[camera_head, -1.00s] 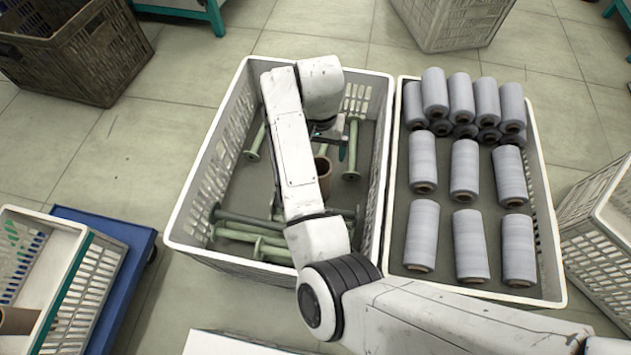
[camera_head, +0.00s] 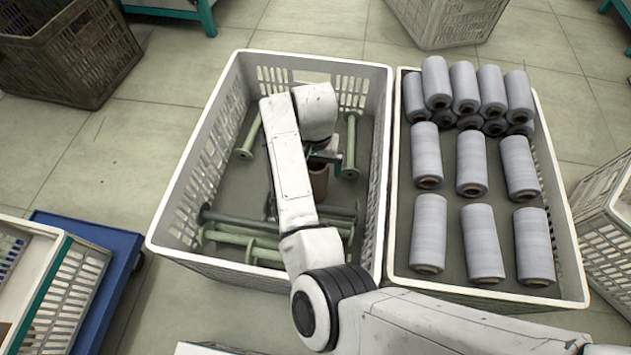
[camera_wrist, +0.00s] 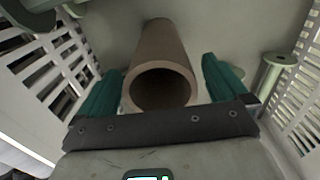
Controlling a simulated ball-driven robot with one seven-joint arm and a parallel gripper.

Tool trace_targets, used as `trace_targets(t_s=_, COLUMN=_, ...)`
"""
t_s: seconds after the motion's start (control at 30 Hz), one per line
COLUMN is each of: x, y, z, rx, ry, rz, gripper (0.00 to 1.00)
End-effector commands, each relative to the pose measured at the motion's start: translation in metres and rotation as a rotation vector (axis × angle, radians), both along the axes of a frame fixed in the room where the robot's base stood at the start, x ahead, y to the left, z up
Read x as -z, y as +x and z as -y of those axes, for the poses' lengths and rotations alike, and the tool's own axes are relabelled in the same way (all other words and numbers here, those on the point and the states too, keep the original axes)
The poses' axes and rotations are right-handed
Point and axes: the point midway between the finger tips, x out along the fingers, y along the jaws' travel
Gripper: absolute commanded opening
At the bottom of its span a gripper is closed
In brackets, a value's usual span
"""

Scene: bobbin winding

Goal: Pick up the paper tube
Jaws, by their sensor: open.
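The brown paper tube (camera_wrist: 160,48) lies inside the white crate (camera_head: 205,165). In the wrist view its open end faces the camera, and it sits between the two green fingers of my gripper (camera_wrist: 160,85). A gap shows on each side, so the fingers are open and do not visibly touch it. In the head view only part of the tube (camera_head: 319,182) shows below my gripper (camera_head: 325,160), and my arm hides much of it.
Several green bobbins (camera_head: 240,240) lie in the same crate, left of and around the tube. A second crate (camera_head: 570,245) with several grey yarn spools (camera_head: 470,165) stands close on the right. The crate walls rise around my gripper.

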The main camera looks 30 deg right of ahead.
Motion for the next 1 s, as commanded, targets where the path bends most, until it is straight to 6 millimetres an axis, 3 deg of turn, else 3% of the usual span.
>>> trace_targets(t_s=0.07, x=0.0075, y=0.0005, z=-0.0004, rx=0.0, ry=0.0, rz=0.001, gripper=1.0)
trace_targets(t_s=0.3, x=0.0063, y=0.0004, z=-0.0002, rx=0.0, ry=0.0, rz=0.001, gripper=0.99)
trace_targets(t_s=1.0, x=0.0064, y=0.0003, z=0.0, rx=0.0, ry=0.0, rz=0.001, gripper=0.32)
